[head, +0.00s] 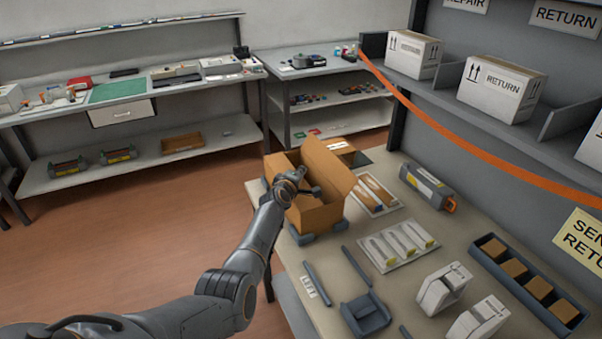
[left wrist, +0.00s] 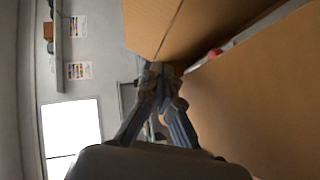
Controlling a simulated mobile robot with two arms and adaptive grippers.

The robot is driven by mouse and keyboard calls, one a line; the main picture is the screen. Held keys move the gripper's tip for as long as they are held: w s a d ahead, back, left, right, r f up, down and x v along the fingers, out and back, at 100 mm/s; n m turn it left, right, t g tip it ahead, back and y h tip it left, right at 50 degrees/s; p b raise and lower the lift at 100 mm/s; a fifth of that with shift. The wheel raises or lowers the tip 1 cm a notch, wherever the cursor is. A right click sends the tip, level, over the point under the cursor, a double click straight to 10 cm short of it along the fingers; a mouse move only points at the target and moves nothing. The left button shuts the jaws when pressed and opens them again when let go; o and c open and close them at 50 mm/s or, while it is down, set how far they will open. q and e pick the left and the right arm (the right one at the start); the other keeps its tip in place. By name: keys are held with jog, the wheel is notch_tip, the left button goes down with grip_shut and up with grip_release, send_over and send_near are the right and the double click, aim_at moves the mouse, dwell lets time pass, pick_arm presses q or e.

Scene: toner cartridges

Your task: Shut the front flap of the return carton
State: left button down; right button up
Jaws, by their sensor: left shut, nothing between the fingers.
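The return carton (head: 318,215) is a brown cardboard box on the near left part of the table, resting on a dark grey base. A large flap (head: 330,167) stands up and leans outward on its right side. My left gripper (head: 314,190) is at the carton's upper edge, shut and empty. In the left wrist view the gripper's fingertips (left wrist: 162,72) are together beside brown cardboard panels (left wrist: 250,90), with a narrow gap between the panels. I cannot tell whether the fingertips touch the cardboard. My right gripper is not in view.
The table also holds a tray with white strips (head: 400,245), a toner cartridge (head: 428,186), a blue-grey bin with brown boxes (head: 525,285) and white holders (head: 443,287). A shelf with RETURN boxes (head: 500,90) and an orange band (head: 470,150) runs along the right.

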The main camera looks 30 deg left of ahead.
pick_arm(q)
notch_tip(320, 180, up, 5)
jog(key=p, duration=0.4)
jog(key=shift+w+f, duration=0.1)
jog(key=shift+f, duration=0.1)
jog(key=s+d+r+p, duration=0.3)
jog(key=s+d+r, duration=0.1)
jog(key=d+r, duration=0.1)
jog(key=shift+s+d+r, duration=0.3)
jog(key=shift+r, duration=0.4)
